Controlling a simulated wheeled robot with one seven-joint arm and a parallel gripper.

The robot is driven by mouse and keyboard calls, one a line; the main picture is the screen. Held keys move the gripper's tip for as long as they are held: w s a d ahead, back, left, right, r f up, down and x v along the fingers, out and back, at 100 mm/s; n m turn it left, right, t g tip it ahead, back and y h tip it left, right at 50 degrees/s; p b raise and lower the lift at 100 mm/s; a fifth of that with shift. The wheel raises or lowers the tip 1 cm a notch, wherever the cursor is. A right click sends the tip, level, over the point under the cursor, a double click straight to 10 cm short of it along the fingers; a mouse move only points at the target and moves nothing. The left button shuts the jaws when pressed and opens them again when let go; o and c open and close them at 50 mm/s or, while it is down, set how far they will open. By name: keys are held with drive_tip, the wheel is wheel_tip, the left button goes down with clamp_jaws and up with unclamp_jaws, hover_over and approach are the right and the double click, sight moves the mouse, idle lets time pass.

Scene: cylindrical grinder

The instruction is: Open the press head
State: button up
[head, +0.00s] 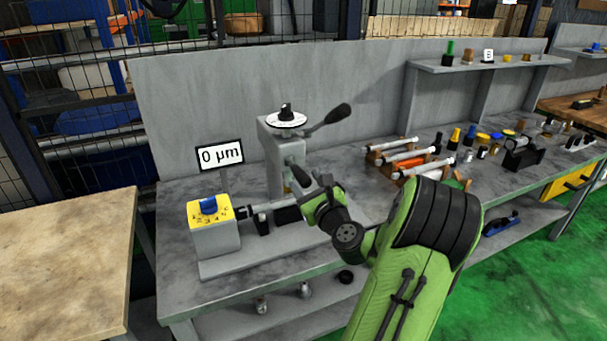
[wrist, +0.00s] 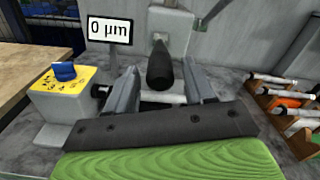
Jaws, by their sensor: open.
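The grey press (head: 275,150) stands at the back of its base plate on the bench, with a white dial and black knob on top. One lever with a black grip (head: 328,115) rises from it to the right. A second black handle (head: 300,176) sticks out lower down at the front, near my gripper (head: 318,198). In the wrist view, this handle (wrist: 160,65) points toward the camera between the two fingers of my gripper (wrist: 162,88). The fingers are open, with gaps on both sides; contact cannot be told. My gripper partly hides the base plate in the head view.
A grey box with a yellow top and blue knob (head: 213,228) sits left of the press. A "0 µm" sign (head: 220,156) stands behind it. A rack of cylindrical parts (head: 405,158) lies to the right. A grey back panel (head: 200,100) closes the bench behind.

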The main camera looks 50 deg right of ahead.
drive_tip(key=shift+x, duration=1.2)
drive_tip(key=shift+s, duration=0.1)
clamp_jaws()
